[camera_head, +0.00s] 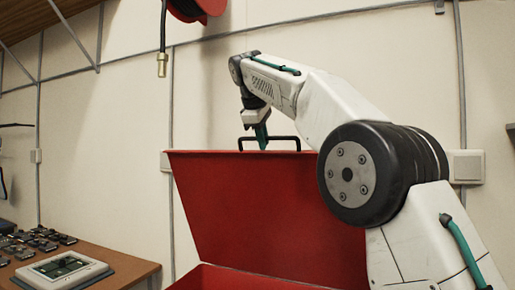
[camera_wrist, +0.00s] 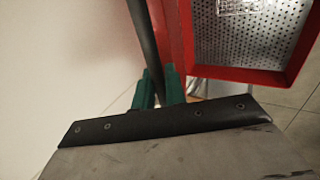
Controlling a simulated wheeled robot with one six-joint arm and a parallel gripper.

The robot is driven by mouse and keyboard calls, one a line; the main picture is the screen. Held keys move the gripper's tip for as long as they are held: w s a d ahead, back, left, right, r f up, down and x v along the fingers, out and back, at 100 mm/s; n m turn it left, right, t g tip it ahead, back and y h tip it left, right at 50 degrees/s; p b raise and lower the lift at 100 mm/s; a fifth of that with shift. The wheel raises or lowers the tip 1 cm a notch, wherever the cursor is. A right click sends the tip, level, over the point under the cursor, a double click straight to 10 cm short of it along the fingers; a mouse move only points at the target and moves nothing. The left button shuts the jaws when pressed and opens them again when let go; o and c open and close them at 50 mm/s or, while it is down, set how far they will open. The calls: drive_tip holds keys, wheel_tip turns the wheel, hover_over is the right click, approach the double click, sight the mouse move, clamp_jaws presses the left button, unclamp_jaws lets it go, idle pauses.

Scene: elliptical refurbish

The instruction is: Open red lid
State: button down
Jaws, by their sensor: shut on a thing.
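The red lid (camera_head: 255,205) stands raised and tilted back above the red box (camera_head: 235,278) in the head view. A black handle (camera_head: 284,138) runs along the lid's top edge. My gripper (camera_head: 262,140) is at this handle, with its teal fingers pointing down. In the wrist view, my gripper's teal fingers (camera_wrist: 159,92) are on both sides of the dark handle bar (camera_wrist: 143,40) and shut on it. The red lid's side (camera_wrist: 174,35) is beside the bar. The fingertips are partly hidden by the bar.
A wooden table (camera_head: 125,268) at the lower left holds a grey device (camera_head: 62,268) and several small dark parts (camera_head: 30,240). A hose end (camera_head: 162,65) hangs from a red reel (camera_head: 195,8) above. The wall is close behind the lid. A perforated metal panel (camera_wrist: 245,40) shows inside the red frame.

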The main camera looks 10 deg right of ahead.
drive_tip(key=shift+w+d+r, duration=0.3)
drive_tip(key=shift+w+d, duration=0.05)
drive_tip(key=shift+w, duration=0.35)
drive_tip(key=c, duration=1.6)
unclamp_jaws()
drive_tip(key=shift+o, duration=0.2)
drive_tip(key=shift+d, duration=0.1)
